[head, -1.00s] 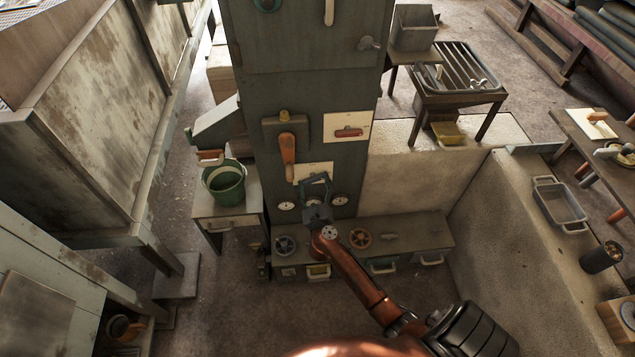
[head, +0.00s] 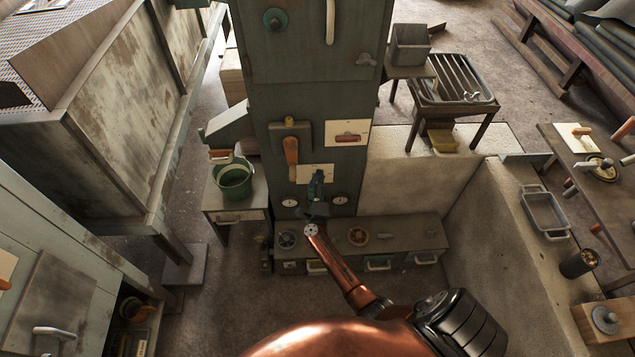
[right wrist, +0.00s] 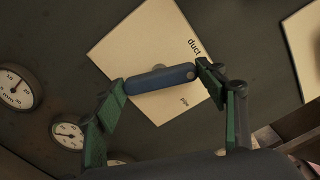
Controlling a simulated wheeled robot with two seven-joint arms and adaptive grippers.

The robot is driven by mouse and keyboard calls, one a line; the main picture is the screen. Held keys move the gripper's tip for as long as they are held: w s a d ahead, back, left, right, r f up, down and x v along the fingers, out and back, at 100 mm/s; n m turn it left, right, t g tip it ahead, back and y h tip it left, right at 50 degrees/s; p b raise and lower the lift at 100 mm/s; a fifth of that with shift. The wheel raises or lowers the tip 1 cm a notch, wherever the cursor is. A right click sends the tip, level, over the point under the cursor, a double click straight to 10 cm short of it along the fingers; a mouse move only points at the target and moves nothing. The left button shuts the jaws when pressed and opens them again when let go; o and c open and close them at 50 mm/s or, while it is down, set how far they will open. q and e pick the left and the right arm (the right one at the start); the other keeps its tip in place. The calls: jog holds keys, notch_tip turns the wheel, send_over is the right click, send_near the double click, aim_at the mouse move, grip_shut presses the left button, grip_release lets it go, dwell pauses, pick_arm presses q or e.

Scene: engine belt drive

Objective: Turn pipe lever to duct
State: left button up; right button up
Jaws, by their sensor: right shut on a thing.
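The pipe lever (right wrist: 160,79) is a blue bar in front of a white plate (right wrist: 135,50) printed with "duct" and "pipe". In the right wrist view it lies almost level across the plate, its right end below the "duct" print. My right gripper (right wrist: 162,88) is shut on the lever, with a green-padded finger at each end of it. In the head view my right gripper (head: 316,188) is at the lower front of the dark cabinet, over the white plate (head: 303,173), and mostly hides the lever. My left gripper is out of view.
Round gauges (head: 339,200) flank the plate. An orange-handled lever (head: 291,150) and a red-handled plate (head: 347,133) are above it. A low bench (head: 400,238) with handwheels stands below. A green bucket (head: 233,181) stands to the left.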

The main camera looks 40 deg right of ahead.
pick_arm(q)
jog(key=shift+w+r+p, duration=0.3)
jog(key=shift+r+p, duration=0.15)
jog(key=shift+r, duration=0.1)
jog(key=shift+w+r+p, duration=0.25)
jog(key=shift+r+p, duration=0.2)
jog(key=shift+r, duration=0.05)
pick_arm(e)
jog(key=shift+n, duration=2.1)
jog(key=o, duration=1.2)
jog(key=shift+c, duration=0.2)
jog(key=shift+s, duration=0.1)
jog(key=v, duration=0.7)
jog(key=shift+s+a, duration=0.15)
jog(key=shift+s, duration=0.05)
